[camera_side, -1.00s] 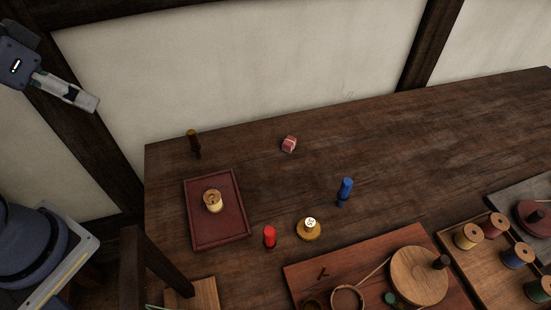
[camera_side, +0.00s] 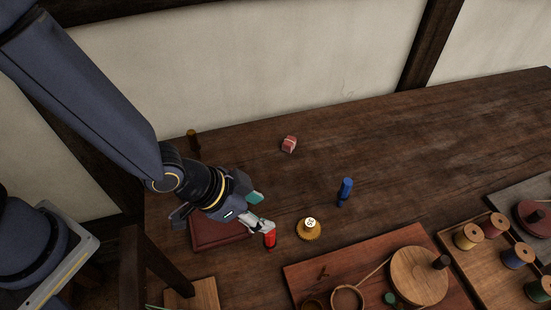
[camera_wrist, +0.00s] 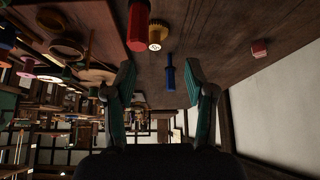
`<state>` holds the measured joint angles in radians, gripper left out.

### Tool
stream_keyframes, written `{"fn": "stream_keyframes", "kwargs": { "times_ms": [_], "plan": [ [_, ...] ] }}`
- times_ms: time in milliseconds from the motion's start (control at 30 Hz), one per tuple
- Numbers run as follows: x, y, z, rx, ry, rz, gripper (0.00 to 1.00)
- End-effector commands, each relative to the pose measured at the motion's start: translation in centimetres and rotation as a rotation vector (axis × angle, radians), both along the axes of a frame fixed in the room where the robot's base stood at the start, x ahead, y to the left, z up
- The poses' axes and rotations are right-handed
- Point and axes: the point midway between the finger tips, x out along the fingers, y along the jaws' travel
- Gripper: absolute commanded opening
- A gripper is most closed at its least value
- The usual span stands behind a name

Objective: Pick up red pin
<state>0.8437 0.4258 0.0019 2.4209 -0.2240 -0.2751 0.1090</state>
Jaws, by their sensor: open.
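The red pin (camera_side: 270,241) stands upright on the table, at the front right corner of the dark red tray. In the wrist view the red pin (camera_wrist: 138,26) is near the top, beyond the left fingertip and left of the middle of the jaws. My gripper (camera_side: 264,212) is open and low over the tray's right side. One finger overlaps the top of the red pin in the side view; I cannot tell if they touch. The wrist view shows both fingers of my gripper (camera_wrist: 160,68) spread, with nothing gripped.
A yellow disc (camera_side: 309,232) with a pale top is close right of the red pin. A blue pin (camera_side: 345,190) stands farther right. A brown pin (camera_side: 192,138) and pink block (camera_side: 289,144) are behind. A board (camera_side: 310,275) lies in front.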

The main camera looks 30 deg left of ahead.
Motion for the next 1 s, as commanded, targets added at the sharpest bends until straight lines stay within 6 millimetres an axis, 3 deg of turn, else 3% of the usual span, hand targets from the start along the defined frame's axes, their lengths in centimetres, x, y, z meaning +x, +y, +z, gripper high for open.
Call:
{"fn": "stream_keyframes", "kwargs": {
  "times_ms": [33, 133, 367, 600, 933, 1000],
  "plan": [
    [-1.3, -0.4, -1.2, 0.025, 0.021, -0.034, 0.55],
    [-2.3, -1.0, -2.2, 0.039, 0.032, -0.065, 0.55],
    [-1.6, -1.9, -4.0, 0.038, 0.032, -0.068, 0.55],
    [-0.2, -3.3, -7.4, 0.037, 0.032, -0.066, 0.55],
    [0.2, -3.7, -8.2, 0.034, 0.029, -0.066, 0.55],
    [0.2, -3.7, -8.2, 0.034, 0.029, -0.066, 0.49]
  ]
}}
